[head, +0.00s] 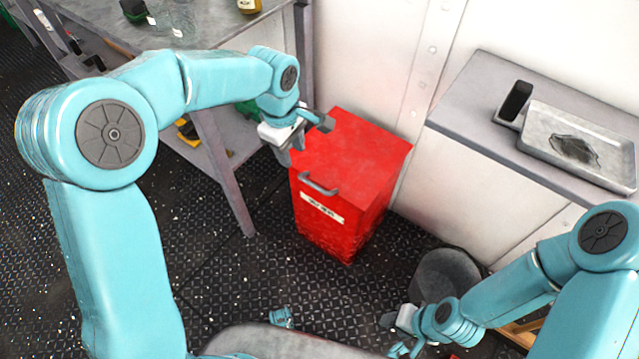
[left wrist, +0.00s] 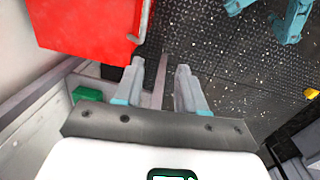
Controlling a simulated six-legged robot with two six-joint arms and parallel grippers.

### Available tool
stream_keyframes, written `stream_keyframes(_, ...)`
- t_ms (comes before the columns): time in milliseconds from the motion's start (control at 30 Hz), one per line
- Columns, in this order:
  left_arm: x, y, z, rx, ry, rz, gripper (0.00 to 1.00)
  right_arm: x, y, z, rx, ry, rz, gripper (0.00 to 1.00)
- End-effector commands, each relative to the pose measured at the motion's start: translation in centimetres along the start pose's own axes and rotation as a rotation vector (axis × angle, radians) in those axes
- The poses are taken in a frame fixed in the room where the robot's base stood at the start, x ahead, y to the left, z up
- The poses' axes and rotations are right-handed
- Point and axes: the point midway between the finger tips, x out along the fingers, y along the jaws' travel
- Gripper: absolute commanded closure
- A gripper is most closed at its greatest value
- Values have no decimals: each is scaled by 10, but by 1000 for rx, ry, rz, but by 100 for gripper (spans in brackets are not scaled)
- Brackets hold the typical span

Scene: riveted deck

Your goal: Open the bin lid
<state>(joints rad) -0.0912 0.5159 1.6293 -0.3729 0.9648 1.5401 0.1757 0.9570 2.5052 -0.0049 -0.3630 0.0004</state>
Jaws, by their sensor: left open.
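The red bin (head: 335,225) stands on the deck against the white wall, and its flat lid (head: 355,150) is closed. A grey bar handle (head: 318,184) is on the lid's front edge, above a white label. My left gripper (head: 304,140) is open and empty at the lid's left edge, above and behind the handle. In the left wrist view the open fingers (left wrist: 160,78) have deck between them; the red lid (left wrist: 80,25) and its handle (left wrist: 144,20) are at upper left. My right gripper (head: 392,336) is low at the bottom, apart from the bin, its fingers seemingly spread.
A grey workbench (head: 230,30) with bottles stands left of the bin. A grey counter (head: 480,85) with a metal tray (head: 590,170) is on the right. A dark round bucket (head: 445,272) is near my right arm. The deck before the bin is clear.

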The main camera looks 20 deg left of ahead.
Motion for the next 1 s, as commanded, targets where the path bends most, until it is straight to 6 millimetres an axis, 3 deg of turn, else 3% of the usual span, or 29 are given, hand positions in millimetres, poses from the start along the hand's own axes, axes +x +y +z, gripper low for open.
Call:
stream_keyframes(33,7,4,1,4,7,30,60,18,6,0,0,0,0,57)
stream_keyframes(233,7,8,10,18,16,83,60,40,14,-1,0,0,0,57)
stream_keyframes(533,24,10,17,32,17,95,60,52,19,-1,0,0,0,57)
stream_keyframes(1000,132,22,14,34,15,92,60,84,30,-2,1,0,0,57)
